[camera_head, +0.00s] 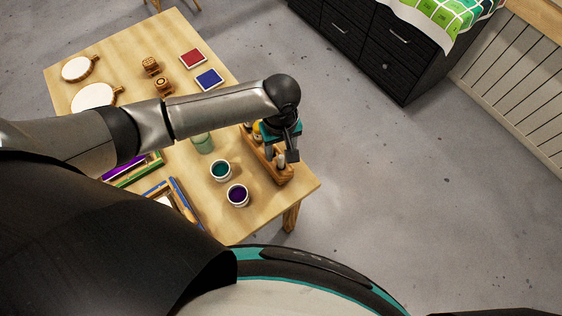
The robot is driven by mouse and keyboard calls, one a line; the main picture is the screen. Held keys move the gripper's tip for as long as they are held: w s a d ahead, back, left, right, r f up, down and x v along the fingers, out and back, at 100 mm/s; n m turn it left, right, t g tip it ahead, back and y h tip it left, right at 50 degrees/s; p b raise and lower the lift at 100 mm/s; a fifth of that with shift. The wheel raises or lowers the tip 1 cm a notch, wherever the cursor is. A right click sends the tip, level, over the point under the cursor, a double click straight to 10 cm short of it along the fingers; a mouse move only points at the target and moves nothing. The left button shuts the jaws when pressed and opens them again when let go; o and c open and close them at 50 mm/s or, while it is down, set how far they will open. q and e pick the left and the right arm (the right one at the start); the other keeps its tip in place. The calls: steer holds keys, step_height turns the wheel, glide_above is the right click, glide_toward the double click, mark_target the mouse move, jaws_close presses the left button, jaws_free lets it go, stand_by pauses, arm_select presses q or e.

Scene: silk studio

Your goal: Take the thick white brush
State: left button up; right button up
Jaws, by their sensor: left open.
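A wooden brush rack (281,176) stands along the right edge of the table, with brushes or handles in it. My left gripper (282,152) is open, right over the near part of this rack, and its fingers point down. The gripper and its arm cover much of the rack. I cannot make out clearly which item is the thick white brush, or whether it is between the fingers. My right gripper is not in view.
The wooden table (135,43) also holds a teal pot (220,170), a purple pot (238,195), a green jar (202,143), red (193,58) and blue (209,79) pads, stamps, hoops and frames. A black drawer cabinet (405,50) stands beyond. Open floor lies to the right.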

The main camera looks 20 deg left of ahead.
mark_target(281, 157)
arm_select(q)
step_height(281, 157, down, 5)
steer(key=shift+r+b, duration=0.1)
steer(key=shift+b, duration=0.3)
steer(key=shift+s+d, duration=0.1)
jaws_close()
